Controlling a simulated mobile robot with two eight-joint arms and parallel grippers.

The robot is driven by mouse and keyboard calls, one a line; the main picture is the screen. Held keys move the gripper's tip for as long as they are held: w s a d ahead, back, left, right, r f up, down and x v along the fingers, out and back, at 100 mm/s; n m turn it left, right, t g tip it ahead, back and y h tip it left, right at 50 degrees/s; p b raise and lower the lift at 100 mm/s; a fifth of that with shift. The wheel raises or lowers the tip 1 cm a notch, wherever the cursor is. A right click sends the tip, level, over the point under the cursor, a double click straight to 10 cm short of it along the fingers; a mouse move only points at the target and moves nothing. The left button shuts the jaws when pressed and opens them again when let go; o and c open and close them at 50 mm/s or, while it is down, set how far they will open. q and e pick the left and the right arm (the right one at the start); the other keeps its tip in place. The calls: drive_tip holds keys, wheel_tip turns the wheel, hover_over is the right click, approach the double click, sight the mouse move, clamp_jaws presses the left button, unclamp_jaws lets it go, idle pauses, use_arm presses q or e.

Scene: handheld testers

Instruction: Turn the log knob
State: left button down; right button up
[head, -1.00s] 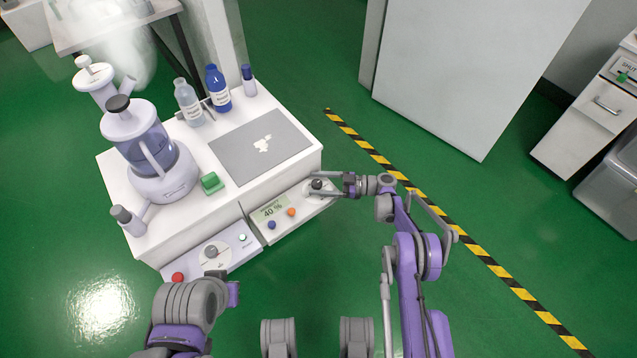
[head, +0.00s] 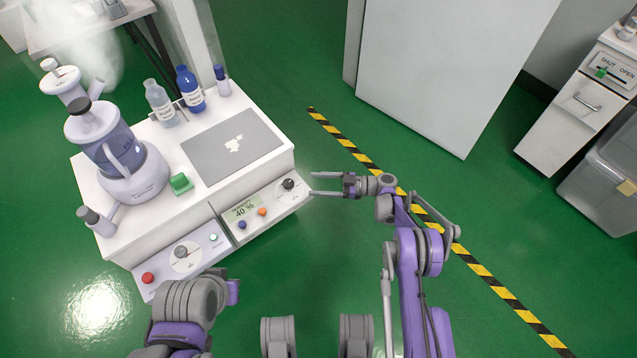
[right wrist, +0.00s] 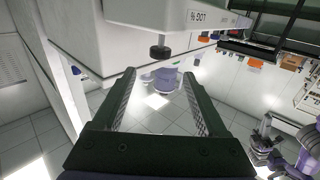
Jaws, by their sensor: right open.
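The log knob is a small black knob (head: 288,184) at the right end of the control panel with the "40 %" display (head: 243,209). In the right wrist view the black knob (right wrist: 160,52) sticks out beyond the fingertips, with an upside-down "LOG %" label (right wrist: 210,17) beside it. My right gripper (head: 314,184) is open and empty, its fingers pointing left at the knob with a small gap between. In the right wrist view its fingers (right wrist: 159,74) are spread wide. My left arm is at the bottom left; its fingers do not show.
A second panel has a grey dial (head: 181,251) and a red button (head: 148,278). A blender-like device (head: 115,155), bottles (head: 190,90) and a green block (head: 181,184) stand on the white bench. Green floor lies open right of the bench, crossed by a yellow-black stripe (head: 352,149).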

use_arm(q)
drive_tip(key=shift+d, duration=0.45)
use_arm(e)
drive_tip(key=shift+d, duration=0.45)
